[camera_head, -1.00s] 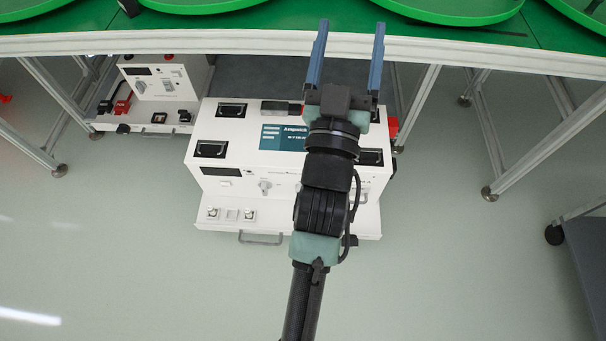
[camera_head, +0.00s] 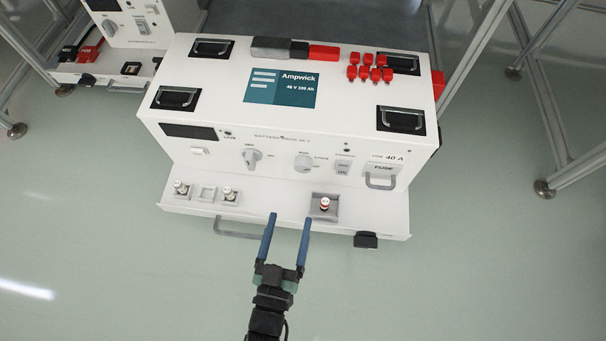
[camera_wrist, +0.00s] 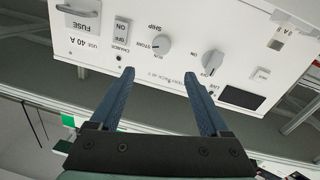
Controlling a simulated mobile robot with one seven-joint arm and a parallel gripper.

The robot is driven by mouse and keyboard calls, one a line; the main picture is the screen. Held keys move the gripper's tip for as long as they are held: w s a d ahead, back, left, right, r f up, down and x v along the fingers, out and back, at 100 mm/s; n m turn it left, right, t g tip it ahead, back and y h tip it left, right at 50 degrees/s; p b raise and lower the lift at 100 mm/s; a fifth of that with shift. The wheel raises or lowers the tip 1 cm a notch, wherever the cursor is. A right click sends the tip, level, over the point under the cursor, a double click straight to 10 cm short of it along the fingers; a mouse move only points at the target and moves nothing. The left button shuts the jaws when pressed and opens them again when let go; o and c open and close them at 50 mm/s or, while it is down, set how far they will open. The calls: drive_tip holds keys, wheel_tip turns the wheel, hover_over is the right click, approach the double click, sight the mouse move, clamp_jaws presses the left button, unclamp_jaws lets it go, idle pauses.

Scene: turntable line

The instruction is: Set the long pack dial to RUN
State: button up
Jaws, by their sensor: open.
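The large white Ampwick pack (camera_head: 345,120) stands on the floor, its front panel facing me. A round grey dial (camera_head: 304,162) sits mid-panel; in the wrist view the same dial (camera_wrist: 160,46) appears upside down with SHIP, STORE and RUN printed around it. I cannot tell for sure which mark it points to. A second dial with a long handle (camera_head: 250,158), marked OFF, sits to its left; it shows in the wrist view (camera_wrist: 212,63). My gripper (camera_head: 290,217) is open and empty, in front of the panel, apart from both dials. It also shows in the wrist view (camera_wrist: 158,71).
A front ledge (camera_head: 265,205) holds small terminals and a red-topped post (camera_head: 325,204), with a handle (camera_head: 238,229) below. A fuse handle (camera_head: 380,181) juts from the panel's right. A smaller pack (camera_head: 120,55) stands at left. Table legs flank the pack; the front floor is clear.

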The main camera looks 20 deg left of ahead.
sight(302, 169)
drive_tip(key=b+x, duration=0.1)
drive_tip(key=x, duration=0.2)
drive_tip(key=b+x, duration=0.2)
drive_tip(key=x, duration=0.2)
drive_tip(key=f+b+x, duration=0.1)
drive_tip(key=b+x, duration=0.1)
drive_tip(key=x, duration=0.2)
drive_tip(key=shift+w+a+r+b, duration=0.1)
drive_tip(key=shift+w+b, duration=0.1)
drive_tip(key=shift+w, duration=0.2)
drive_tip(key=shift+w+a+r+b, duration=0.1)
drive_tip(key=shift+w+b, duration=0.1)
drive_tip(key=shift+w, duration=0.15)
drive_tip(key=shift+c, duration=0.3)
clamp_jaws()
